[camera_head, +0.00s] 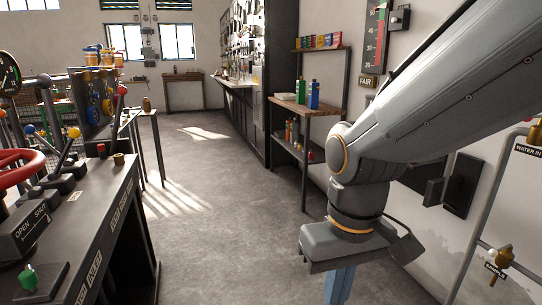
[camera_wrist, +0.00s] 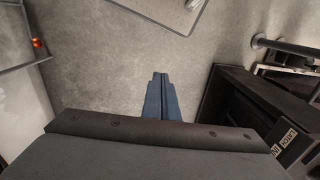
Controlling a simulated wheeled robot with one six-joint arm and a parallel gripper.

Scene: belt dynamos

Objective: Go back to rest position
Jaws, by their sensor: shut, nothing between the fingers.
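My gripper (camera_wrist: 161,84) points down over the bare concrete floor in the wrist view. Its two blue fingers lie together, shut with nothing between them. In the head view my gripper (camera_head: 338,288) hangs below the grey wrist at the lower right, and its fingertips run off the bottom edge. My arm reaches in from the upper right and bends down at the elbow. The gripper touches nothing that I can see.
A control bench (camera_head: 95,215) with levers and a red wheel (camera_head: 28,168) stands at left. A wooden shelf (camera_head: 318,108) with bottles stands along the right wall, near a panel with a brass tap (camera_head: 500,257). The floor (camera_head: 220,220) between is clear.

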